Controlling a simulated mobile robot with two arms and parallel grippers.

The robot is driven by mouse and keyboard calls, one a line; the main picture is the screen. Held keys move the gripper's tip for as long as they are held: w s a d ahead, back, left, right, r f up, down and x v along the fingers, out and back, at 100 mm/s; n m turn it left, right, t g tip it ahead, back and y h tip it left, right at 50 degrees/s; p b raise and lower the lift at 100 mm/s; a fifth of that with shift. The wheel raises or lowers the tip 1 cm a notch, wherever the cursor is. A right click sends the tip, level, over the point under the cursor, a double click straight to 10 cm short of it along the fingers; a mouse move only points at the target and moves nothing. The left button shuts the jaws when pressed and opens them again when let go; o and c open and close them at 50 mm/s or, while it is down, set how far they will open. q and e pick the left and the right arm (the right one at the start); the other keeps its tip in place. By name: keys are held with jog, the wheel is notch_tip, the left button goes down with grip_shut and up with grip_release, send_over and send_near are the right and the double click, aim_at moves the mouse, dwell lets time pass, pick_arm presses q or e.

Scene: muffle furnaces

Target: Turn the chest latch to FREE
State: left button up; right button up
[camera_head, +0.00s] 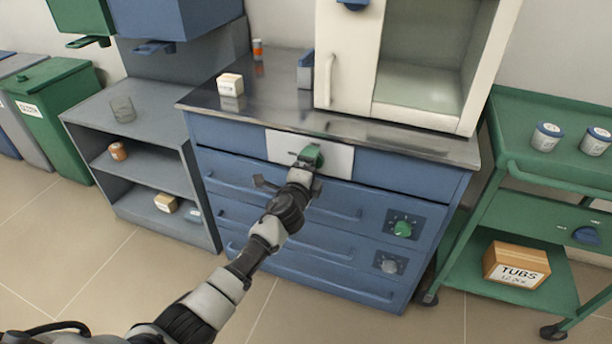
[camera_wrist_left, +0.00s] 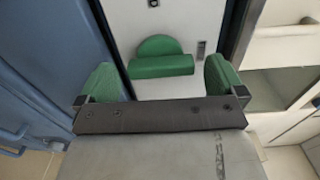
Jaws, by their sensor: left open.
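The chest (camera_head: 230,140) is a blue drawer unit with a white plate (camera_head: 340,158) at the top of its front. A green latch knob (camera_head: 316,153) sits on this plate, partly hidden by my gripper in the head view. In the left wrist view the knob (camera_wrist_left: 160,58) has a rounded part and a straight bar. My left gripper (camera_head: 304,162) is at the plate, close in front of the knob. In the left wrist view its green-padded fingers (camera_wrist_left: 163,76) are open, one on each side of the knob, with gaps between. My right gripper is not in view.
Lower on the chest are a green dial (camera_head: 402,229), a grey dial (camera_head: 388,266) and long drawer handles. A cream furnace (camera_head: 345,70) stands on the metal top. A green cart (camera_head: 530,215) stands at the right, a grey shelf unit (camera_head: 85,115) at the left.

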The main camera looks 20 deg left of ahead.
pick_arm(q)
jog(key=s+p, duration=0.1)
jog(key=s, duration=0.9)
jog(key=shift+s+a+p, duration=0.2)
jog(key=shift+s+p, duration=0.05)
jog(key=shift+p, duration=0.05)
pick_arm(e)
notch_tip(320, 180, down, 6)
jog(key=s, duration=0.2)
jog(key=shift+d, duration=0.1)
